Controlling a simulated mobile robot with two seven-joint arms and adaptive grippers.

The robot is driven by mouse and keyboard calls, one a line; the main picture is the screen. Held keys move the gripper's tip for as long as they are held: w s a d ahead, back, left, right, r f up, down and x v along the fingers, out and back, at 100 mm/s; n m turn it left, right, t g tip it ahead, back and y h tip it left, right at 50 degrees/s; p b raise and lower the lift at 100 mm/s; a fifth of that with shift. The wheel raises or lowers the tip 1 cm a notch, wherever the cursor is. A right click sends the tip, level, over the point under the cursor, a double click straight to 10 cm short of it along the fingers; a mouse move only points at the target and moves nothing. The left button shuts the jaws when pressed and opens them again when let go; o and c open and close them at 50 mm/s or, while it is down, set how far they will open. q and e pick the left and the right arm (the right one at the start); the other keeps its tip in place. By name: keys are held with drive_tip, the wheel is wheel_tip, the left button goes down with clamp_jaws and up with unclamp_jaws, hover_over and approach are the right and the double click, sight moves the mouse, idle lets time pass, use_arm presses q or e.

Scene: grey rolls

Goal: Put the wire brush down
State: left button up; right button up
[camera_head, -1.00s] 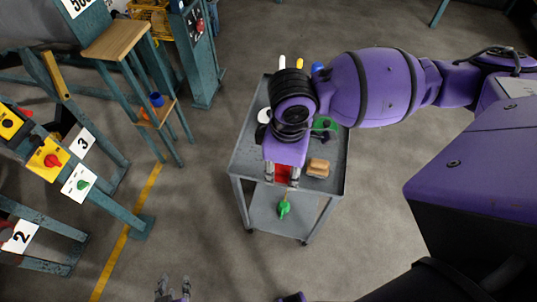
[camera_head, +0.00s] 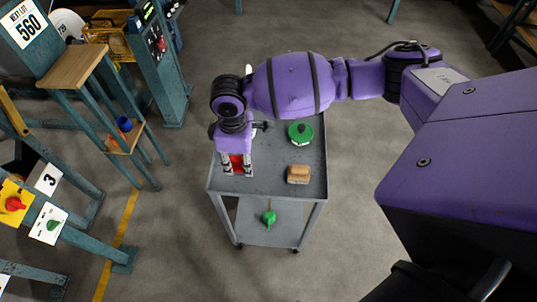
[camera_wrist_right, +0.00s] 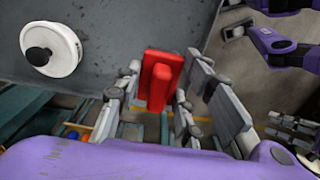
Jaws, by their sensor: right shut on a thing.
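The wire brush (camera_head: 237,164) shows as a red block-like piece between the fingers of my right gripper (camera_head: 236,168). The right gripper is shut on it and points down over the left front part of the grey cart's top tray (camera_head: 265,185). In the right wrist view the red brush (camera_wrist_right: 160,78) stands out between the grey fingers, across the tray's edge. I cannot tell whether it touches the tray. Its bristles are not visible. Grey fingers of my left gripper (camera_wrist_right: 295,128) seem to show at the right of the wrist view; their opening is unclear.
A tan block (camera_head: 298,174) and a green round thing with a dark knob (camera_head: 300,132) are on the top tray. A white round thing with a black knob (camera_wrist_right: 50,50) is there too. A green item (camera_head: 269,217) is on the lower shelf. Tray space before the block is bare.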

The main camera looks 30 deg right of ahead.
sight(238, 164)
drive_tip(key=shift+w+f, duration=0.15)
drive_tip(key=shift+w, duration=0.2)
drive_tip(key=f, duration=0.1)
drive_tip(key=w+f, duration=0.1)
drive_tip(key=f, duration=0.1)
drive_tip(key=shift+f, duration=0.25)
use_arm(q)
drive_tip(key=shift+w+d, duration=0.1)
drive_tip(key=shift+d, duration=0.05)
use_arm(e)
drive_tip(key=shift+s+f, duration=0.1)
drive_tip(key=shift+f, duration=0.1)
drive_tip(key=o, duration=1.2)
